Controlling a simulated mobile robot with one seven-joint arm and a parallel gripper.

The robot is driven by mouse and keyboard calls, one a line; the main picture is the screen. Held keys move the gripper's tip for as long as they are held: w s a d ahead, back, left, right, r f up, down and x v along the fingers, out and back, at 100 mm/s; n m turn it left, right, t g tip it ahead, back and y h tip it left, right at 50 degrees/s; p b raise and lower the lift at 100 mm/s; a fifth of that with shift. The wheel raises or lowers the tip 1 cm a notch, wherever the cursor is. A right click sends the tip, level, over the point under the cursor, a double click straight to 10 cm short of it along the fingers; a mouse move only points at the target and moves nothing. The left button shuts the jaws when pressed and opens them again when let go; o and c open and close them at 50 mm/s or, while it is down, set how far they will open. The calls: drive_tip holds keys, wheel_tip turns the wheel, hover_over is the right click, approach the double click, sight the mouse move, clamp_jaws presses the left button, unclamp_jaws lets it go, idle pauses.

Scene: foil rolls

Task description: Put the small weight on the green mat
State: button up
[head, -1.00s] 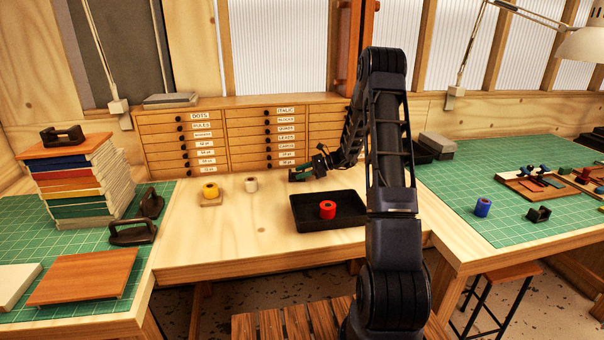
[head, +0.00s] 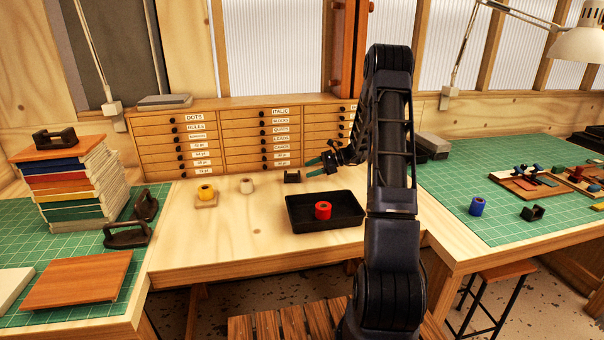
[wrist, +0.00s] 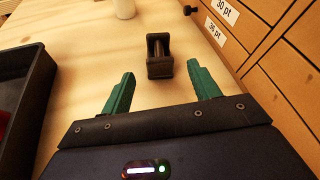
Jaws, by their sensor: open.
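A small black weight (head: 292,176) stands on the bare wooden table, in front of the drawer cabinet and behind the black tray. In the wrist view the weight (wrist: 159,57) shows a bar between two side plates, just beyond my fingertips. My gripper (head: 313,167) is open and empty, to the right of the weight; its green fingers (wrist: 160,74) point towards it without touching. One green mat (head: 490,170) covers the right table and another green mat (head: 60,215) covers the left table. A similar small black weight (head: 532,213) sits on the right mat.
The black tray (head: 350,221) holds a red roll (head: 323,211). A yellow roll (head: 206,193) on a wooden base and a white roll (head: 247,186) stand to the left. A blue roll (head: 477,206) is on the right mat. The drawer cabinet (head: 230,135) closes off the back.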

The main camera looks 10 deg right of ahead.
drive_tip(key=v, duration=0.4)
drive_tip(key=shift+s+a+r, duration=0.1)
drive_tip(key=shift+s+r, duration=0.05)
drive_tip(key=shift+r, duration=0.1)
drive_tip(key=s+a+r+n+g+h, duration=0.1)
drive_tip(key=s+a+r+n+h, duration=0.3)
drive_tip(key=s+r, duration=0.5)
drive_tip(key=s+a+r+n+g+h, duration=0.2)
drive_tip(key=s+a+r+n, duration=0.4)
drive_tip(key=s, duration=0.6)
drive_tip(key=s+d+r+n+t+h, duration=0.1)
drive_tip(key=s+r+n+h, duration=0.1)
drive_tip(key=s, duration=0.6)
drive_tip(key=s+d+r+n+t+h, duration=0.1)
drive_tip(key=s+d+n+h, duration=0.1)
drive_tip(key=s, duration=0.6)
drive_tip(key=s+d+r+n+t+h, duration=0.2)
drive_tip(key=s+n+h, duration=0.1)
drive_tip(key=s, duration=0.4)
drive_tip(key=shift+s+r+n, duration=0.3)
drive_tip(key=shift+s+n, duration=0.1)
drive_tip(key=shift+n, duration=0.2)
drive_tip(key=o, duration=0.6)
drive_tip(key=shift+s+d, duration=0.1)
drive_tip(key=shift+s, duration=0.1)
drive_tip(key=shift+o, duration=0.6)
